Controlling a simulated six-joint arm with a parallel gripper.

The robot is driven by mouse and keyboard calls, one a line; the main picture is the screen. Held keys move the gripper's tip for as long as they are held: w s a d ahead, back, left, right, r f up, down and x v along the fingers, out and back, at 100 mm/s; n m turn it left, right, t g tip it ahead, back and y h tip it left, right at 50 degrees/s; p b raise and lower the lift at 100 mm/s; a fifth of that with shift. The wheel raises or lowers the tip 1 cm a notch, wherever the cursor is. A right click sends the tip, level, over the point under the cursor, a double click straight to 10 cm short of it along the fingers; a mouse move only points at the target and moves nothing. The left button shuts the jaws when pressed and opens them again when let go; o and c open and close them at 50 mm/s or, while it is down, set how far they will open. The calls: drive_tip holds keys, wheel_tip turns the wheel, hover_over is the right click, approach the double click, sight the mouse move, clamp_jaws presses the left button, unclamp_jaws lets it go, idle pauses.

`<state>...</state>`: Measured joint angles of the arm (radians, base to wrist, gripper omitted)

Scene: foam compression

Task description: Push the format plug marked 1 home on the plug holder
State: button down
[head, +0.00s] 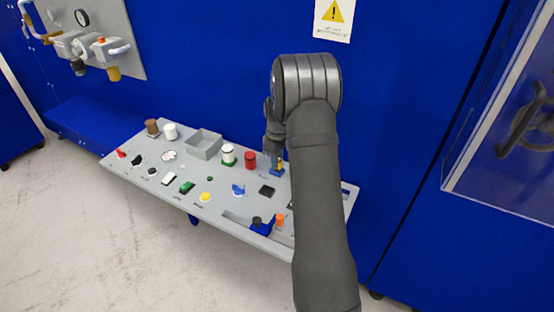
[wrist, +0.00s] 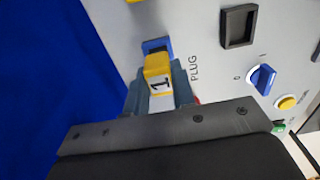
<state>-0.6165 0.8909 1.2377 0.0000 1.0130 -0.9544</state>
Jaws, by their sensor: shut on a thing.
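The format plug marked 1 (wrist: 159,66) is a yellow block with a white lower part and a black "1", seen in the middle of the wrist view. My gripper (wrist: 158,84) is shut on it, with one grey finger on each side. The blue plug holder (wrist: 155,45) shows just beyond the plug's far end, beside the printed word PLUG. The plug hides part of the holder, and I cannot tell how deep it sits. In the head view the holder (head: 277,172) is a small blue spot under my gripper (head: 277,155), mostly hidden by my arm.
The grey panel (head: 225,190) carries a black square frame (wrist: 239,26), a blue knob (wrist: 263,79) and a yellow button (wrist: 288,103). A red cylinder (head: 250,160) and a white cylinder (head: 228,154) stand left of the holder. A blue wall (head: 200,60) rises behind.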

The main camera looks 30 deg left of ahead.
drive_tip(key=shift+f, duration=0.7)
idle(0.3)
drive_tip(key=c, duration=1.1)
unclamp_jaws()
drive_tip(key=shift+c, duration=0.2)
wheel_tip(320, 180, up, 18)
drive_tip(key=shift+f, duration=0.25)
wheel_tip(320, 180, down, 18)
drive_tip(key=shift+r, duration=0.4)
